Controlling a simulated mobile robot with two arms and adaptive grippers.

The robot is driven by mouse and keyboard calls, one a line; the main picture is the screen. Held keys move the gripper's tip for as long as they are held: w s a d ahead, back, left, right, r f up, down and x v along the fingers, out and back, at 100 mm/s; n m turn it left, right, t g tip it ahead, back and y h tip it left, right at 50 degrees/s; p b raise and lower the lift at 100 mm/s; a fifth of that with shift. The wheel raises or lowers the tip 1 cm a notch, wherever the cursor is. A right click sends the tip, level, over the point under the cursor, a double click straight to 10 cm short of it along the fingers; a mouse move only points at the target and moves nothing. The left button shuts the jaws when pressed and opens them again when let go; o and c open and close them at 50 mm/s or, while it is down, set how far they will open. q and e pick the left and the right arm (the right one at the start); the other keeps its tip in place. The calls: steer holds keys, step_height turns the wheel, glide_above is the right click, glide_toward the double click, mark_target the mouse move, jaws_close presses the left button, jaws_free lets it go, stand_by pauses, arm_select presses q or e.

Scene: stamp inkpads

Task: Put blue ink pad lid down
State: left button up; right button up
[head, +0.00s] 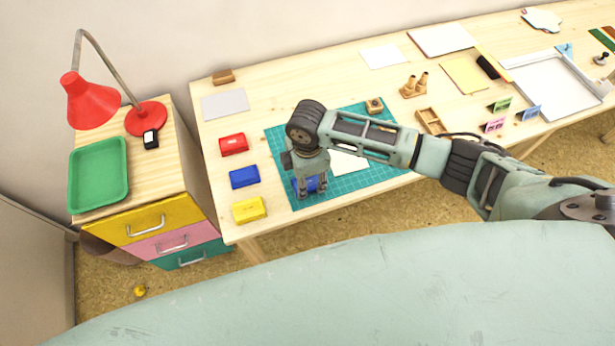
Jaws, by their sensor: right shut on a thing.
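My right gripper (309,191) points down over the left part of the teal cutting mat (281,155), its fingers shut on a blue piece (312,184) that looks like the blue ink pad lid. The gripper hides part of this piece, and I cannot tell whether it touches the mat. The blue ink pad (244,178) sits on the wooden table left of the mat, between the red ink pad (233,144) and the yellow ink pad (250,209). My left gripper is not in view.
A white sheet (348,164) lies on the mat beside the gripper, and a small wooden stamp (374,105) is at its back edge. A wooden box (431,121) stands right of the mat. A drawer cabinet with a green tray (99,175) and red lamp (90,101) stands left.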

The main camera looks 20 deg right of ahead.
mark_target(307, 182)
steer(key=shift+f, duration=0.15)
steer(key=o, duration=0.9)
steer(key=shift+c, duration=0.2)
step_height(307, 182, up, 12)
steer(key=shift+r+b, duration=0.2)
steer(key=shift+b, duration=0.15)
